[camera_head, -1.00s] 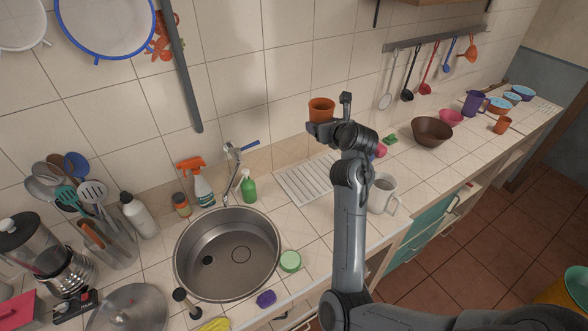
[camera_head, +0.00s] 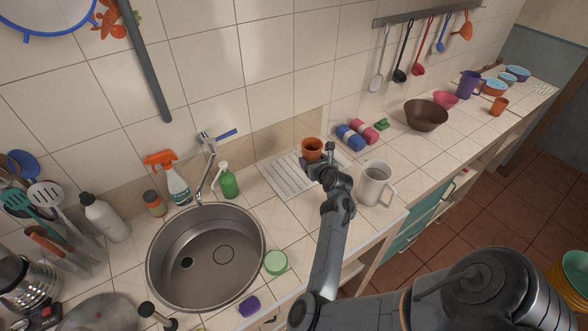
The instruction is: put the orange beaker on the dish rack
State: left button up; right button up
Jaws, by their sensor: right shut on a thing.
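The orange beaker (camera_head: 311,147) is upright in my right gripper (camera_head: 318,162), which is shut on it. They are over the far right part of the dish rack (camera_head: 285,177), a pale slatted board on the counter to the right of the sink. Whether the beaker's base touches the rack is hidden by the gripper. My right arm reaches up from the bottom of the view and covers part of the counter in front of the rack. My left gripper is not in view.
A grey-white mug (camera_head: 374,185) stands close to the right of my right wrist. Blue and pink rolled cloths (camera_head: 351,136) lie behind it. A green soap bottle (camera_head: 228,183) stands left of the rack, by the sink (camera_head: 207,258). The rack's left part is clear.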

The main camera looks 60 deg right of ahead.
send_over(290, 176)
notch_tip(290, 176, down, 6)
jog(key=shift+s+r+p, duration=0.1)
jog(key=shift+r+p, duration=0.15)
jog(key=shift+p, duration=0.2)
jog(key=shift+f, duration=2)
jog(key=shift+f, duration=0.1)
jog(key=shift+f, duration=0.15)
jog(key=o, duration=1.3)
jog(key=shift+o, duration=0.2)
